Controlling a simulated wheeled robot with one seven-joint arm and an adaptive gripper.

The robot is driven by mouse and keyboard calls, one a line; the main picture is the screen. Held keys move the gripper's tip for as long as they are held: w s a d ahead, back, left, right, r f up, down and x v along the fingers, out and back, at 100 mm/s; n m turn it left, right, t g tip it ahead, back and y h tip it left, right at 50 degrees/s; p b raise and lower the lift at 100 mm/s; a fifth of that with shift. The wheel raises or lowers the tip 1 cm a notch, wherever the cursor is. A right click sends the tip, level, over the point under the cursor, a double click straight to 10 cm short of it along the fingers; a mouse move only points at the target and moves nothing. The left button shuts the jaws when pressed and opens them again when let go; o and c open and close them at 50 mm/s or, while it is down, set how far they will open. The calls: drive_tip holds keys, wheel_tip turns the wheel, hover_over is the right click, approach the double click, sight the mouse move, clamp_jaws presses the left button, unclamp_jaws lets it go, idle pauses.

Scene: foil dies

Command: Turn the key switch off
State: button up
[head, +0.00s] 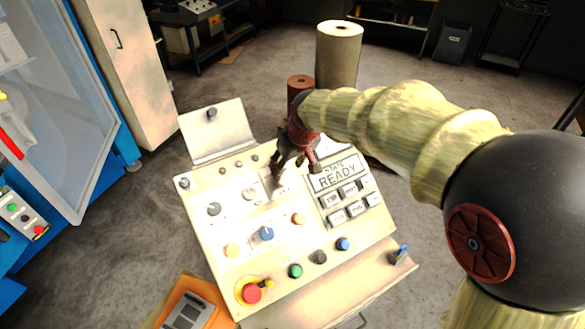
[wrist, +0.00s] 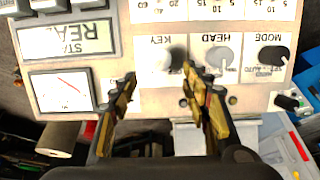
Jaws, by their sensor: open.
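The control panel (head: 205,235) stands in front of me, its face tilted. My gripper (head: 294,172) is over its upper middle, left of the READY display (head: 337,173). In the wrist view, my gripper (wrist: 159,74) is open, with its two fingers apart and nothing seen between them. The key switch (wrist: 177,56) shows as a dark, blurred shape below the KEY label, near the right fingertip. Its setting cannot be read, and I cannot tell whether a finger touches it. In the head view the gripper hides most of that spot.
The pale HEAD knob (wrist: 221,57) and black MODE knob (wrist: 273,56) are right of the key in the wrist view. A gauge (wrist: 62,89) is left. A red mushroom button (head: 251,293) is at the panel's lower left. A raised flap (head: 217,133) stands behind the panel.

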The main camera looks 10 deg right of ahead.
sight(283, 178)
drive_tip(key=x, duration=0.8)
drive_tip(key=shift+s, duration=0.1)
drive_tip(key=shift+r, duration=0.1)
drive_tip(key=c, duration=0.3)
drive_tip(key=c, duration=0.8)
drive_tip(key=shift+c, duration=0.2)
